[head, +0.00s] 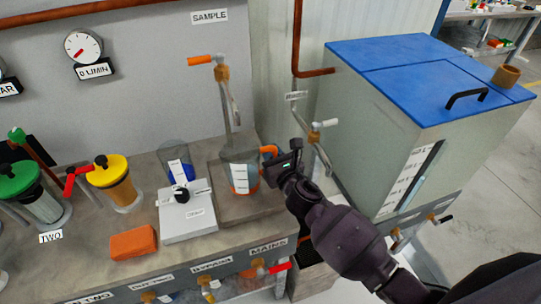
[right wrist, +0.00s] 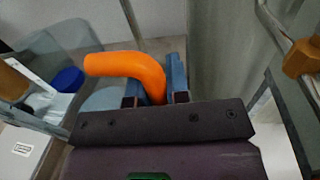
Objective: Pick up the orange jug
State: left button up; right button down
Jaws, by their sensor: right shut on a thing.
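The orange jug (head: 240,178) has a clear greyish body, a white label, orange at its lower part and an orange handle. It stands upright on a brown-grey slab under the tap below the SAMPLE sign. My right gripper (head: 283,158) reaches it from the right and is shut on the handle. In the right wrist view the curved orange handle (right wrist: 128,68) passes between the two jaws (right wrist: 157,88), with the clear body to the left. My left gripper is not in view.
The SAMPLE tap (head: 222,75) hangs above the jug. A white box with a black knob (head: 186,212) and a clear beaker (head: 174,155) stand to its left. An orange block (head: 133,243) lies near the bench front. A blue-lidded tank (head: 400,70) stands at right.

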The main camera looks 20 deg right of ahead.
aim_at(276, 148)
notch_tip(276, 148, up, 2)
jog(key=shift+p, duration=0.4)
jog(key=shift+r+p, duration=0.35)
jog(key=shift+r, duration=0.8)
jog(key=shift+r+p, duration=1.05)
jog(key=shift+r, duration=1.25)
